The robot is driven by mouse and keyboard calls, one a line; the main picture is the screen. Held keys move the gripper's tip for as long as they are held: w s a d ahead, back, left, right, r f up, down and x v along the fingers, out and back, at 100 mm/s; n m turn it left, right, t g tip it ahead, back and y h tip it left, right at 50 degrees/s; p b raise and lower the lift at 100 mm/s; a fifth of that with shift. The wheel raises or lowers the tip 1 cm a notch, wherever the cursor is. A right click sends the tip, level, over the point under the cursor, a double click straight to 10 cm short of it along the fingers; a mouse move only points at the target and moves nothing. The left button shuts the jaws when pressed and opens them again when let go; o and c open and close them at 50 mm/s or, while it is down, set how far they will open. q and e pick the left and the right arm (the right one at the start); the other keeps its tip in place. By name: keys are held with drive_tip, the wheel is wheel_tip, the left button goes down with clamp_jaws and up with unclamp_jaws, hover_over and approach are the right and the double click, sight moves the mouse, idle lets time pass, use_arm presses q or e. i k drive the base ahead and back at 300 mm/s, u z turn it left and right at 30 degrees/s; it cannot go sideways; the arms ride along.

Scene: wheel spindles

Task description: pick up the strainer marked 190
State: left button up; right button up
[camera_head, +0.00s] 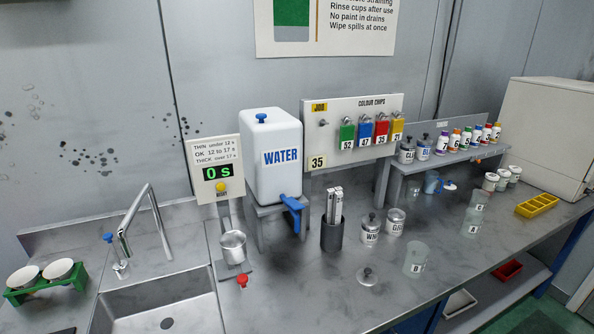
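Two white round cup-like pieces, which may be strainers, sit in a green rack (78,276) at the far left of the counter. One is the left white piece (22,277) and the other is the right white piece (58,269). I cannot read any number on either, so I cannot tell which is marked 190. Neither of my grippers is in view.
A sink (165,308) and tap (128,232) lie right of the rack. A timer reading 0 s (216,172), a water tank (273,150), a metal cup (233,247), a dark holder (331,235) and lettered jars stand further right. A yellow tray (537,206) is far right.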

sight(27, 277)
drive_tip(key=u, duration=1.6)
drive_tip(key=k, duration=0.5)
drive_tip(key=u, duration=1.25)
drive_tip(key=i, duration=1)
drive_tip(key=z, duration=2.3)
